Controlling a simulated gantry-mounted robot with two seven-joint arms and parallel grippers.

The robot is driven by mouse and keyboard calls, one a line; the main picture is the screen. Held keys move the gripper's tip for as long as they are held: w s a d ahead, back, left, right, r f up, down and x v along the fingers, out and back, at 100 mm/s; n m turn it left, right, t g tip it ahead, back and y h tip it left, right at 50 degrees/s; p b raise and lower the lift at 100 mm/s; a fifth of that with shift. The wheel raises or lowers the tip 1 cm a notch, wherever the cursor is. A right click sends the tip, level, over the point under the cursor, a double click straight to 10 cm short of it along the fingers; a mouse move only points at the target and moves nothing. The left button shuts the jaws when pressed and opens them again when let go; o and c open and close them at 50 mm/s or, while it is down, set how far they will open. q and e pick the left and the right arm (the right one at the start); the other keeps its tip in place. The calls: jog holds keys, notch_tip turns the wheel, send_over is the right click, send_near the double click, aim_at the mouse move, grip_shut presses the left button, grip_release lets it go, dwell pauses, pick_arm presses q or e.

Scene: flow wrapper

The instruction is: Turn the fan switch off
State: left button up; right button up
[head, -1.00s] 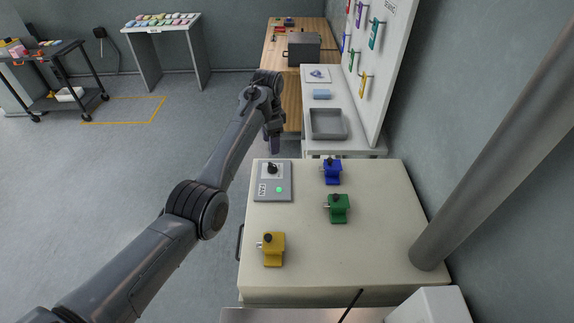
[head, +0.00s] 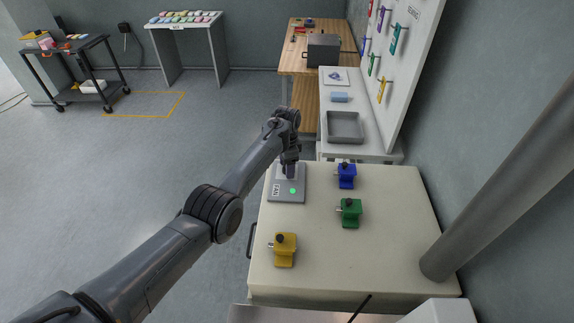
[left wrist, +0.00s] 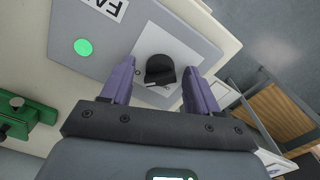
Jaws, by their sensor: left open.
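The fan switch is a grey panel (head: 289,197) at the far left corner of the cream cabinet top, with a lit green lamp (head: 293,191) and a FAN label (left wrist: 104,8). Its black knob (left wrist: 160,69) shows in the left wrist view; in the head view my gripper hides it. My left gripper (head: 290,175) is over the panel. In the left wrist view its two purple fingers (left wrist: 159,85) are open, one on each side of the knob. I cannot tell whether they touch it. My right gripper is not in view.
Blue (head: 346,176), green (head: 350,212) and yellow (head: 284,249) valve-like blocks stand on the cabinet top (head: 385,250). A grey pole (head: 500,165) rises at the right. A white bench with a grey tray (head: 346,127) stands beyond. The cabinet's middle right is clear.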

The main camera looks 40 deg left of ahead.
pick_arm(q)
jog(key=c, duration=1)
